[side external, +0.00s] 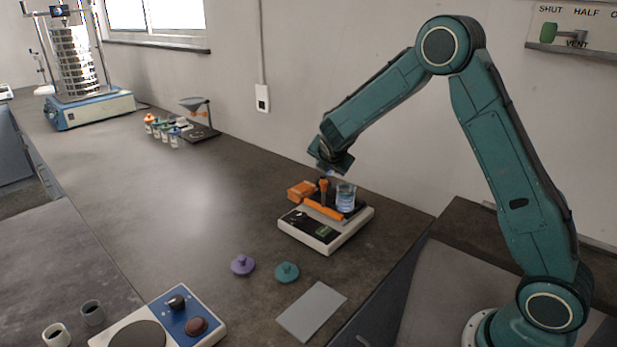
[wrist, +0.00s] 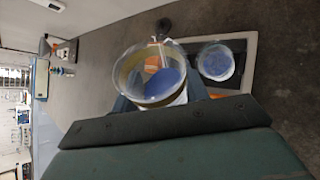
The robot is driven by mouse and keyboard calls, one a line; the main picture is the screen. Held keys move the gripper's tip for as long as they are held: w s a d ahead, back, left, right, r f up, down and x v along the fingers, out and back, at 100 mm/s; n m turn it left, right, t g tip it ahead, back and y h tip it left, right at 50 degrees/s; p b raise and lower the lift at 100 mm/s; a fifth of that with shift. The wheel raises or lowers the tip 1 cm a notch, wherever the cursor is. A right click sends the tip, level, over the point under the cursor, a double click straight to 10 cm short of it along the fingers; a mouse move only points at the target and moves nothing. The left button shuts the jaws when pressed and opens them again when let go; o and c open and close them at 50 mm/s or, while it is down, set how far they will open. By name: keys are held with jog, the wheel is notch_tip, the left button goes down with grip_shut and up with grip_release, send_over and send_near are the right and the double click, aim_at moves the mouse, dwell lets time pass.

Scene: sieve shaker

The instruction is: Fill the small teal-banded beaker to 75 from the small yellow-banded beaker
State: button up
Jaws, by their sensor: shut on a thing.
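In the wrist view, the yellow-banded beaker (wrist: 148,80) is close to the camera with blue liquid in it; its band shows as a yellowish ring. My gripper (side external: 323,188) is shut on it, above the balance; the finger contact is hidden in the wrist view. A second beaker (wrist: 216,62) with blue liquid stands to its right over the balance, apart from it. The side view shows one clear beaker (side external: 345,198) with bluish contents at the balance; I cannot tell its band colour or read a level. No stream between beakers is visible.
The balance (side external: 326,232) has a lit, unreadable display. A purple lid (side external: 243,265), a teal lid (side external: 287,272) and a grey mat (side external: 312,310) lie in front. A hotplate (side external: 160,325) is front left. Small bottles (side external: 165,130) and a funnel stand (side external: 198,118) are behind. The bench's middle is clear.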

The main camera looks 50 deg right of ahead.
jog(key=shift+s+d+f+y, duration=0.1)
jog(key=shift+s+d+y, duration=0.05)
jog(key=shift+d+y, duration=0.2)
jog(key=shift+a+m, duration=0.1)
jog(key=shift+m, duration=0.2)
jog(key=shift+r+t+y, duration=0.3)
jog(key=shift+t+y, duration=0.1)
jog(key=shift+y, duration=0.15)
dwell(0.7)
jog(key=shift+f+m+t+y, duration=0.3)
jog(key=shift+f+m+y, duration=0.1)
jog(key=shift+m+y, duration=0.2)
dwell(1.9)
jog(key=shift+r+m+t+y, duration=0.35)
jog(key=shift+r+y, duration=0.25)
jog(key=shift+r, duration=0.55)
dwell(1.4)
jog(key=shift+f, duration=0.15)
dwell(0.8)
